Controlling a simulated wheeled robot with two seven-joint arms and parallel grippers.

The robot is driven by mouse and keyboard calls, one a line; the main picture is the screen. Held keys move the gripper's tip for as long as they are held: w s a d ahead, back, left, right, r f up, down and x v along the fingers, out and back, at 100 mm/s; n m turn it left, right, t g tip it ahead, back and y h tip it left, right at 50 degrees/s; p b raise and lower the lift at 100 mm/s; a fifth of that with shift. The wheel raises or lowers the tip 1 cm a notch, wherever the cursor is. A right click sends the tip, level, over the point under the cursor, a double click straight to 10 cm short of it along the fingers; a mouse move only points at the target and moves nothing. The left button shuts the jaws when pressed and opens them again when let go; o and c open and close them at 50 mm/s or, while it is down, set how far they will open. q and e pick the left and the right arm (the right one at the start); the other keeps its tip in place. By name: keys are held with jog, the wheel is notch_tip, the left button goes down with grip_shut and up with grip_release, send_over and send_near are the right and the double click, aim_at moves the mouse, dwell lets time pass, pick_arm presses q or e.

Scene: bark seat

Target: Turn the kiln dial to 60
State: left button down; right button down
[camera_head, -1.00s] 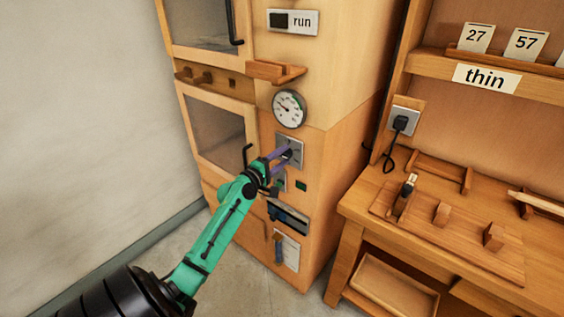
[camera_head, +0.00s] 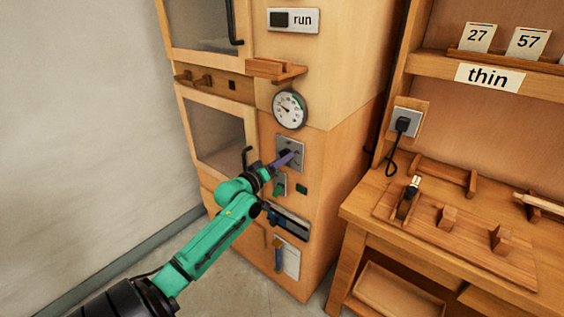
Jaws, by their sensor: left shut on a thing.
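The kiln (camera_head: 345,145) is a tall wooden cabinet with a control column on its front. The kiln dial is on a grey square plate (camera_head: 284,143) below the round gauge (camera_head: 289,109). My left gripper (camera_head: 287,159) reaches in from the lower left, and its purple fingers are shut on the dial. The fingers and hand hide most of the dial, so its pointer and any numbers cannot be read. My right gripper is not in view.
A sign reading "run" (camera_head: 303,20) and a small wooden ledge (camera_head: 275,69) are above the gauge. A workbench (camera_head: 365,212) stands close on the right.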

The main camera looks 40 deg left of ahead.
pick_arm(q)
jog(key=shift+a+m+p, duration=0.15)
jog(key=shift+m+p, duration=0.35)
jog(key=shift+m, duration=3.3)
jog(key=shift+c, duration=1.4)
grip_release()
jog(key=shift+s, duration=0.1)
jog(key=s, duration=1.4)
jog(key=shift+s, duration=0.2)
